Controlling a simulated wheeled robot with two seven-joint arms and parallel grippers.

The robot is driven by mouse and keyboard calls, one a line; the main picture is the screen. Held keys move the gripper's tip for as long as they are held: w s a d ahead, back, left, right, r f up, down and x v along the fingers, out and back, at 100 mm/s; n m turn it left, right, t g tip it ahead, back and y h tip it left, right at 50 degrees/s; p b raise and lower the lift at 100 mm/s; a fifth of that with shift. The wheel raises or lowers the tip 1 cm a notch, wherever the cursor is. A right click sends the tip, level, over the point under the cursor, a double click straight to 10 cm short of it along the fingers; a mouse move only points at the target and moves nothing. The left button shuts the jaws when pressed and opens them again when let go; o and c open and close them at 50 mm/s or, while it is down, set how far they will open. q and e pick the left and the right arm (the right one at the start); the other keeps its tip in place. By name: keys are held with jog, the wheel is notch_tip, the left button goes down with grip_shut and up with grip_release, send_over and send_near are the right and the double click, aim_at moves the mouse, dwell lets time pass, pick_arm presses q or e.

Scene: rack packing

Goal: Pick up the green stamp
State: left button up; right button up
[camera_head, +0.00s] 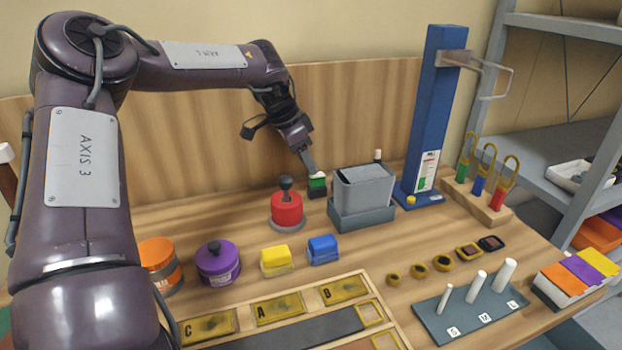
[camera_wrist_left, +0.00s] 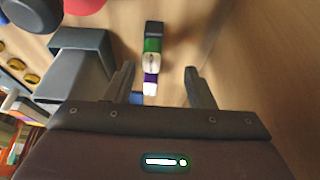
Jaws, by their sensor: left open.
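The green stamp (camera_head: 317,184) stands upright on the wooden table, against the back panel and left of the grey block. It has a dark base, a green body and a pale knob. In the left wrist view the green stamp (camera_wrist_left: 152,45) lies ahead of the fingers, between their lines. My left gripper (camera_head: 309,166) comes down from above and is at the stamp's top; in the head view I cannot tell whether it touches. In the left wrist view my left gripper (camera_wrist_left: 160,76) is open, with a purple and white item (camera_wrist_left: 150,80) showing between the fingers. My right gripper is not in view.
A red pot with a black knob (camera_head: 287,208) stands close left of the stamp. A grey block in a dark holder (camera_head: 362,217) stands close right, with a blue post (camera_head: 435,110) beyond. Yellow (camera_head: 276,260) and blue (camera_head: 323,249) blocks lie in front.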

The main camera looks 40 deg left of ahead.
aim_at(320, 179)
pick_arm(q)
jog(key=shift+w+d+f, duration=0.1)
jog(key=shift+d+f, duration=0.1)
jog(key=shift+f, duration=0.2)
jog(key=x, duration=0.2)
jog(key=d+p+x, duration=0.1)
jog(key=x, duration=0.2)
jog(key=shift+w, duration=0.15)
jog(key=shift+w+f, duration=0.2)
jog(key=shift+f, duration=0.2)
jog(key=shift+d, duration=0.1)
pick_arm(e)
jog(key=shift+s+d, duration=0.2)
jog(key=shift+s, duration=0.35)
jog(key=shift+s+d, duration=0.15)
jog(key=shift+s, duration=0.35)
pick_arm(q)
grip_shut()
jog(key=shift+r, duration=0.1)
